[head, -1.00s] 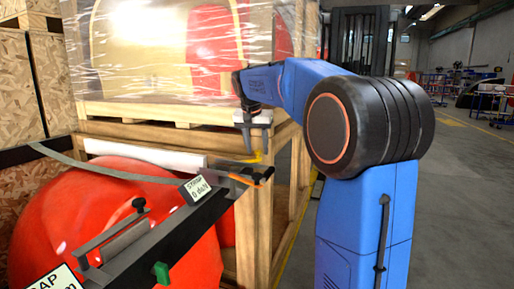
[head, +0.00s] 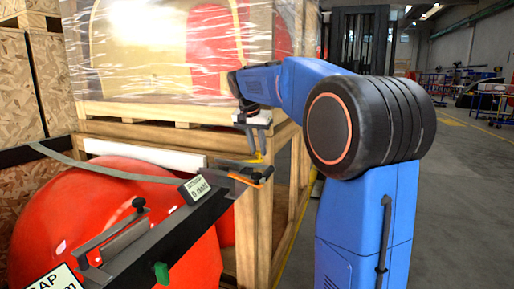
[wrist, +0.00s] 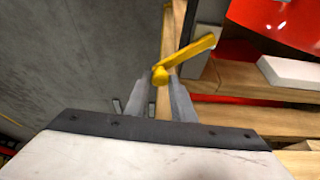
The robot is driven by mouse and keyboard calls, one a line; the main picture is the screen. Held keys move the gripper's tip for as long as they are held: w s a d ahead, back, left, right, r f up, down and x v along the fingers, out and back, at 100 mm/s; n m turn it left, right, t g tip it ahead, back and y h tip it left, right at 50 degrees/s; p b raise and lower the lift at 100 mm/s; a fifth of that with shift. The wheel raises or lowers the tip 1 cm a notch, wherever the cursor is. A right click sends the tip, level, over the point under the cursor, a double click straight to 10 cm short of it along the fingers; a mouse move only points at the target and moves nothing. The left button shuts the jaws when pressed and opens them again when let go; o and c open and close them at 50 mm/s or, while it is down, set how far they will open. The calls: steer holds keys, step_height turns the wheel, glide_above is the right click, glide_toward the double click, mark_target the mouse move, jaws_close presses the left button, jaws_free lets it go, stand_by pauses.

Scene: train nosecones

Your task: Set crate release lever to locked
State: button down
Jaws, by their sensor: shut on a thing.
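The yellow lever (wrist: 190,56) is the crate release lever. In the wrist view it slants up to the right, and its rounded end sits at my fingertips. In the head view only a small yellow part (head: 259,157) shows at the top of the crate's corner post. My gripper (wrist: 160,80) is shut on the lever, reaching it from above in the head view (head: 255,148). The fingers hide part of the lever, and I see no lock marking.
The wooden crate (head: 257,225) holds a large red nosecone (head: 100,215). A wrapped load (head: 150,60) stands on top. A dark rail with an orange-tipped handle (head: 262,178) and a strap label (head: 196,188) lies close below my gripper. The floor (head: 460,200) at right is clear.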

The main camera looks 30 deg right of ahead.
steer(key=shift+s+a+m+g+h, duration=0.1)
steer(key=shift+s+a+m+g, duration=0.6)
steer(key=shift+m, duration=0.7)
steer(key=shift+s+a+m+g+h, duration=0.1)
steer(key=shift+s+a+m+g, duration=0.3)
steer(key=shift+s+m, duration=0.75)
steer(key=shift+s+a+m+g+h, duration=0.1)
steer(key=shift+s+a+m+g, duration=0.5)
steer(key=shift+m, duration=1.05)
steer(key=c, duration=1.5)
jaws_free()
steer(key=shift+a, duration=0.1)
steer(key=shift+w+r, duration=0.1)
steer(key=shift+r, duration=0.05)
steer(key=v, duration=1.7)
steer(key=shift+a+r, duration=0.1)
steer(key=shift+s, duration=0.25)
